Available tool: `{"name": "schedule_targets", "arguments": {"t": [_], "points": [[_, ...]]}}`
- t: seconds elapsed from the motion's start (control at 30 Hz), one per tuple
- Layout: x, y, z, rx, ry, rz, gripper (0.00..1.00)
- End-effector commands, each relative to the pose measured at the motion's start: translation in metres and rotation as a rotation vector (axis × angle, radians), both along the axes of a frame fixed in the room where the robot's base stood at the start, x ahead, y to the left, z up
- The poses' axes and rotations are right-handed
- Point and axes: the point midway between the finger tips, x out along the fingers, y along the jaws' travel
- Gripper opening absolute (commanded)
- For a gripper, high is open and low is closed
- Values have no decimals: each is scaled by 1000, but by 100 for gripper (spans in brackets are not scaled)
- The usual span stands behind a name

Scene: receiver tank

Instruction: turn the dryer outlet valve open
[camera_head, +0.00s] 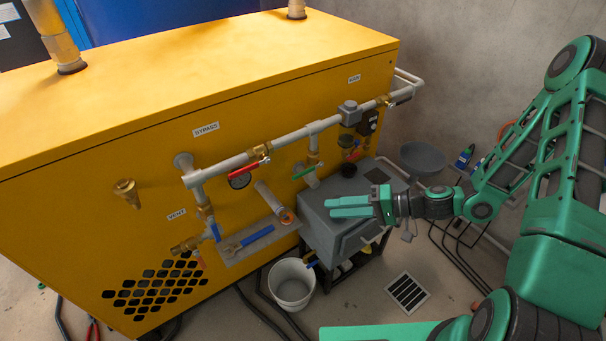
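Several lever valves sit on the grey pipework along the yellow cabinet's front; no readable label names the dryer outlet, so I cannot tell which one it is. A red lever (243,170) lies along the horizontal pipe below the BYPASS label. A green lever (305,172) sits on the short drop pipe to its right. A blue lever (216,230) hangs near the VENT label. A dark-handled valve (402,98) is at the pipe's right end. My gripper (331,206) points left above the grey box, apart from every valve. Its two fingers look close together; their gap is unclear.
The yellow cabinet (200,85) fills the left. A grey box (335,235) stands below the pipes. A shelf with a blue-handled tool (250,237) juts from the cabinet. A white bucket (291,285) and floor hoses lie below. A floor grate (407,294) is at right.

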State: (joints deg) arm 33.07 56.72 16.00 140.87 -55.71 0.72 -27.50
Motion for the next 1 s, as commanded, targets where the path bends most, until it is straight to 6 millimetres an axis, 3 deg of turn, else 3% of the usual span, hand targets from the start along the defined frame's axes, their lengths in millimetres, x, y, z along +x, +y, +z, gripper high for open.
{"name": "schedule_targets", "arguments": {"t": [0.1,0.3,0.63,1.0], "points": [[18,11,3,132,0,-102,32],[47,14,9,294,5,-268,32],[68,12,12,381,12,-377,32],[99,61,12,378,12,-373,32]]}}
